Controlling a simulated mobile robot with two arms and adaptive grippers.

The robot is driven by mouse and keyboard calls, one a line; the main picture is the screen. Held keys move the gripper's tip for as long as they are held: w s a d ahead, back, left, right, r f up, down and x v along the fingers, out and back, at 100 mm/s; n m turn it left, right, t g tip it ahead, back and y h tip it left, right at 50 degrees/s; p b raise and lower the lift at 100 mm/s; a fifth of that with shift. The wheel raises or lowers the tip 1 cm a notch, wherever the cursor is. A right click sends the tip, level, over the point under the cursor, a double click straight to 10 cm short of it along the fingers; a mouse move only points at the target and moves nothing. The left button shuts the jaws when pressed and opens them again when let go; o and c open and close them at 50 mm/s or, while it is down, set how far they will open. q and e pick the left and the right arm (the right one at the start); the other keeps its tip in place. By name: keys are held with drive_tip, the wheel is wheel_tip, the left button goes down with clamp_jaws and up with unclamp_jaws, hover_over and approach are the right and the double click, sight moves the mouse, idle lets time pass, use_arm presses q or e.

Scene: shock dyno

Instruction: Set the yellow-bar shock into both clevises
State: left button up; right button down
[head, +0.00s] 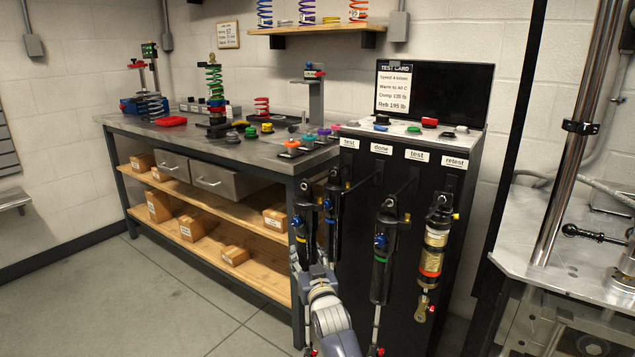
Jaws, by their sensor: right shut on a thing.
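My right gripper (313,270) comes up from the bottom and is shut on a slim black shock (303,222) with blue and yellow parts, held upright left of the black cabinet. A shock with a green band (381,258) and a gold-bodied one with a red band (434,250) hang farther right. I cannot make out either clevis. My left gripper is out of view.
The black cabinet (455,230) carries labelled hooks and a dark screen. A steel workbench (250,152) with springs stands at the left. At the right is a metal machine table (530,245) with a chrome column (575,150) and a ball-ended lever. The floor at lower left is clear.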

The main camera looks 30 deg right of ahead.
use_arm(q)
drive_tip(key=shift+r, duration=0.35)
use_arm(e)
drive_tip(key=shift+s+a+r, duration=0.1)
drive_tip(key=shift+a+r, duration=0.25)
drive_tip(key=shift+r, duration=0.15)
drive_tip(key=shift+s+a+p, duration=0.1)
drive_tip(key=shift+a+p, duration=0.1)
drive_tip(key=shift+p, duration=0.2)
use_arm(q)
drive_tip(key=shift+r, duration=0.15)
use_arm(e)
drive_tip(key=shift+s+a, duration=0.15)
drive_tip(key=shift+a, duration=0.25)
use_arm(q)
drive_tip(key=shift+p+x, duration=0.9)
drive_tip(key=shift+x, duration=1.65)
use_arm(e)
drive_tip(key=shift+s+a, duration=0.25)
drive_tip(key=shift+a, duration=0.35)
drive_tip(key=shift+s+a, duration=0.25)
drive_tip(key=shift+a, duration=0.4)
drive_tip(key=shift+s+a, duration=0.25)
drive_tip(key=shift+a, duration=0.35)
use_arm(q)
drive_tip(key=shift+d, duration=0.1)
